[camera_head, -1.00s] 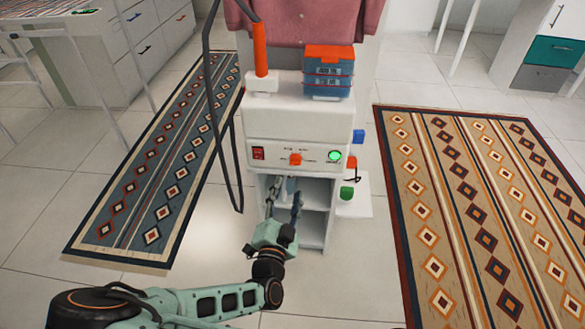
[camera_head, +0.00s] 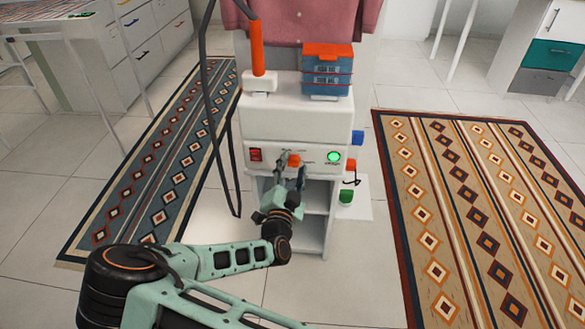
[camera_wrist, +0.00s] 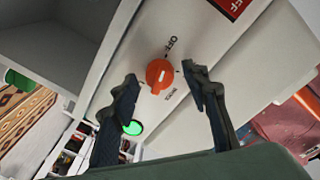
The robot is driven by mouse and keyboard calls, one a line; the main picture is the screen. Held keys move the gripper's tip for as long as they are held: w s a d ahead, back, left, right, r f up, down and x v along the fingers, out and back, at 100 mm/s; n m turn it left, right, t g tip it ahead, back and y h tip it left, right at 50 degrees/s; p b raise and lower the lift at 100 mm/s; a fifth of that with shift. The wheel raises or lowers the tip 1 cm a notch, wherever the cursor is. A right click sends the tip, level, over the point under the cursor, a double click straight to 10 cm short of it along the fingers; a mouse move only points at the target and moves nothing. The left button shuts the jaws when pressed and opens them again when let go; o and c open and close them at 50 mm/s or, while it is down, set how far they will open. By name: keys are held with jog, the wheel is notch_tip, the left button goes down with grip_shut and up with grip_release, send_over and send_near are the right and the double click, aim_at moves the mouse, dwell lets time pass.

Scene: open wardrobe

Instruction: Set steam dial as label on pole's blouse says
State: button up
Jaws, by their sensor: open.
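The orange steam dial (camera_head: 294,160) is on the white front panel of the steamer (camera_head: 268,130). In the wrist view the dial (camera_wrist: 159,75) lies between and just beyond my two open fingers, with printed marks around it, one reading OFF. My gripper (camera_head: 290,170) is open in front of the dial; in the wrist view its fingertips (camera_wrist: 160,77) frame the dial without visibly holding it. A pink blouse (camera_head: 300,20) hangs behind the steamer, cut off by the top edge. I cannot read any label on it.
A red switch (camera_head: 255,154) and a lit green button (camera_head: 334,157) flank the dial. A dark hose (camera_head: 209,100) hangs left. Patterned rugs lie both sides.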

grip_shut()
